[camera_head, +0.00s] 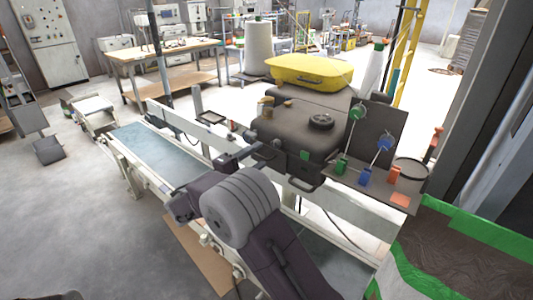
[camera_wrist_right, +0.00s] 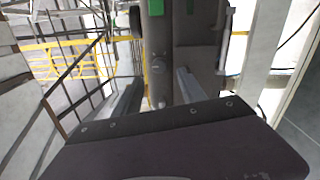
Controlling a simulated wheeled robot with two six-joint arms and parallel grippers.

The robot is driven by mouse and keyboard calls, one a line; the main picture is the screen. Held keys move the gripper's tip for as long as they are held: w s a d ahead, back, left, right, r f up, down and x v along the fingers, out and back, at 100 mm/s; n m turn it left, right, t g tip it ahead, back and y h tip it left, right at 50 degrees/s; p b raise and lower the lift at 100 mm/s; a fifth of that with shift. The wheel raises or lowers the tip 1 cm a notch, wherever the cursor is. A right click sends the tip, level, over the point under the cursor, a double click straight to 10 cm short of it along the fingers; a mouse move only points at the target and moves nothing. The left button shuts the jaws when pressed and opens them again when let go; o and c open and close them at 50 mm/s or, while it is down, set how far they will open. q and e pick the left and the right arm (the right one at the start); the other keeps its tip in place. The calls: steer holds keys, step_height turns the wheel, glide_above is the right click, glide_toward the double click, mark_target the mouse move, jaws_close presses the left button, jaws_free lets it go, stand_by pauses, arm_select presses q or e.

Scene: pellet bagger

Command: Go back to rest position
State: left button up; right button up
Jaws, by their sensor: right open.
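My right arm (camera_head: 285,262) reaches in from the bottom middle of the head view, over the conveyor. Its right gripper (camera_head: 260,151) points away toward the dark machine body (camera_head: 290,128). In the right wrist view the two fingers of the right gripper (camera_wrist_right: 160,92) stand apart with nothing between them. A dark upright machine part shows beyond the gap; whether it touches the fingers I cannot tell. My left gripper is not in view.
The conveyor belt (camera_head: 150,146) runs beneath my right arm. Coloured levers (camera_head: 384,143) stand on the machine's right side, with a yellow lid (camera_head: 308,69) behind. A green-edged bin (camera_head: 462,250) is at lower right. Open floor (camera_head: 70,215) lies left.

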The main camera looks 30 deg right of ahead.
steer(key=v, duration=0.3)
steer(key=shift+a, duration=0.15)
